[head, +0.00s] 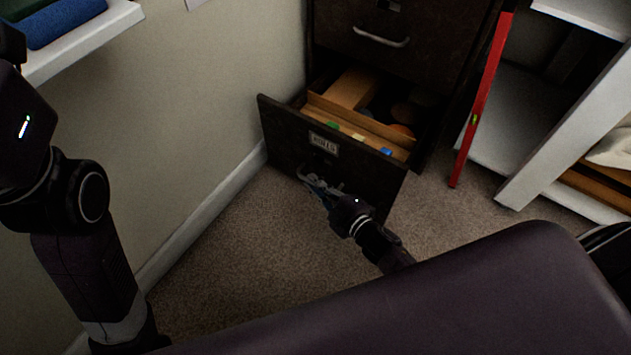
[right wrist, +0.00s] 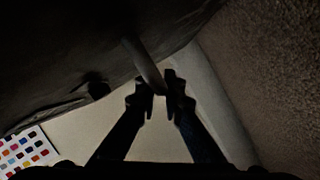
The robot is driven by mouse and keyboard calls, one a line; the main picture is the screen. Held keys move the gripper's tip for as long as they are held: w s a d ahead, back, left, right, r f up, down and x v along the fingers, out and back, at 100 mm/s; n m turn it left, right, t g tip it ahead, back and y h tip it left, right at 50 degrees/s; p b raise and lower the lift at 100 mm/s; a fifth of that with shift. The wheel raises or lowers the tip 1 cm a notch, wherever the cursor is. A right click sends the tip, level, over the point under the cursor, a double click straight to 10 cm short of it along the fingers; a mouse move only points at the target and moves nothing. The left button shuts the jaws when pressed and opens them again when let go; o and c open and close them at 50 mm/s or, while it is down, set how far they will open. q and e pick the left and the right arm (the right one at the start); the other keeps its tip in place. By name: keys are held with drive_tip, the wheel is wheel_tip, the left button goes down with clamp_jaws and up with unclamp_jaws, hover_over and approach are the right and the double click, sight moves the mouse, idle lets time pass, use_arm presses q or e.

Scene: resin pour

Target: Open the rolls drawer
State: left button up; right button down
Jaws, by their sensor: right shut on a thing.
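The rolls drawer (head: 285,140) is the low drawer of a dark cabinet (head: 405,50). It stands well out from the cabinet, and its label (head: 323,143) seems to read "ROLLS". Wooden pieces and several small coloured items show inside it. My right gripper (head: 318,186) is at the drawer front, shut on its handle (head: 306,176). In the right wrist view the two fingers (right wrist: 160,95) close on the pale handle bar (right wrist: 146,64). My left gripper is not in view; only my left arm shows at the left of the head view.
A red level-like bar (head: 482,100) leans right of the cabinet, beside a white shelf unit (head: 560,130). A wall with a white baseboard (head: 205,205) runs close along the drawer's left. Carpet (head: 240,240) in front is clear. A colour chart (right wrist: 28,150) shows in the wrist view.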

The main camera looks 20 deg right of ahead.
drive_tip(key=c, duration=2)
unclamp_jaws()
drive_tip(key=shift+c, duration=0.2)
drive_tip(key=shift+s, duration=0.1)
drive_tip(key=v, duration=1.2)
